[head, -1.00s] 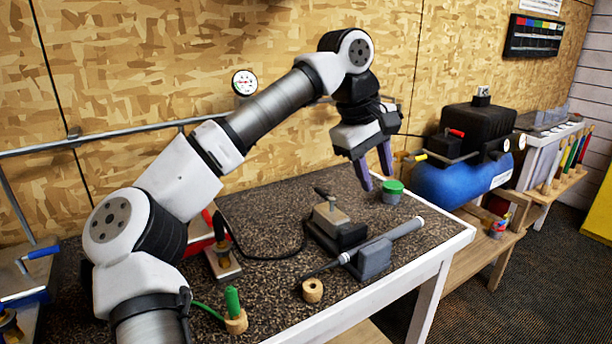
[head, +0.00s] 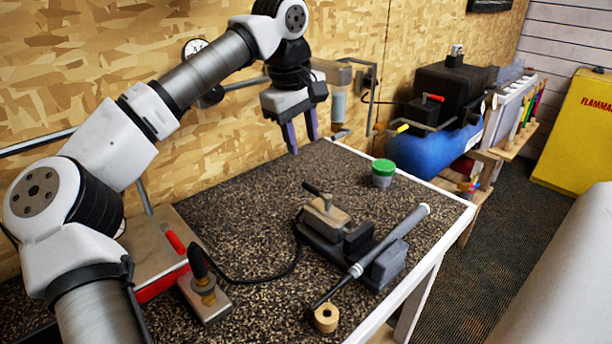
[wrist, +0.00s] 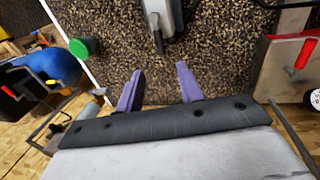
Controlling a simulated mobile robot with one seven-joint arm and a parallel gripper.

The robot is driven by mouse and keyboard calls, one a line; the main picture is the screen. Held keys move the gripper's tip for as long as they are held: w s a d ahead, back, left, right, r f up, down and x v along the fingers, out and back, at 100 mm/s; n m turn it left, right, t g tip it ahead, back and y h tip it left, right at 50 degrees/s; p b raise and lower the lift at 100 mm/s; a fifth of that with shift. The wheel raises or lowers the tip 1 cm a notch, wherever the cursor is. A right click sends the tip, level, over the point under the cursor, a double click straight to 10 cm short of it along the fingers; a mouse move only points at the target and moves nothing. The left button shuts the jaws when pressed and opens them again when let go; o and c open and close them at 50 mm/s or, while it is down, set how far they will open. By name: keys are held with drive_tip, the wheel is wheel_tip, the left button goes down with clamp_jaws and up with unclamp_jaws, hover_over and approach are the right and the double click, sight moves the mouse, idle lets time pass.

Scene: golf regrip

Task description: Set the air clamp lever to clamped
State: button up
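The clamp (head: 336,228) sits on the speckled bench, with a tan block and a short dark lever (head: 314,189) on top, slanting to the upper left. A black hose runs from it to a brass fitting with an upright, tilted black handle (head: 199,264) on a metal plate. I cannot tell which of the two is the air clamp lever. A golf club with a grey grip (head: 395,233) lies across the clamp's front. My gripper (head: 303,146) is open and empty, above the bench's back part, apart from everything. In the wrist view, the dark lever (wrist: 158,42) shows beyond the fingers (wrist: 160,68).
A green-lidded jar (head: 383,173) stands at the bench's right back. A cork-coloured ring (head: 326,317) lies near the front edge. A metal plate with a red handle (head: 174,242) is at left. A blue compressor (head: 448,176) stands beyond the bench.

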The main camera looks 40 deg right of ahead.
sight(310, 186)
drive_tip(key=f, duration=0.3)
drive_tip(key=d+f+p, duration=0.1)
drive_tip(key=f, duration=0.3)
drive_tip(key=d+f, duration=0.1)
drive_tip(key=f, duration=0.3)
drive_tip(key=shift+w+d+f, duration=0.1)
drive_tip(key=shift+w, duration=0.05)
drive_tip(key=shift+c, duration=0.5)
clamp_jaws()
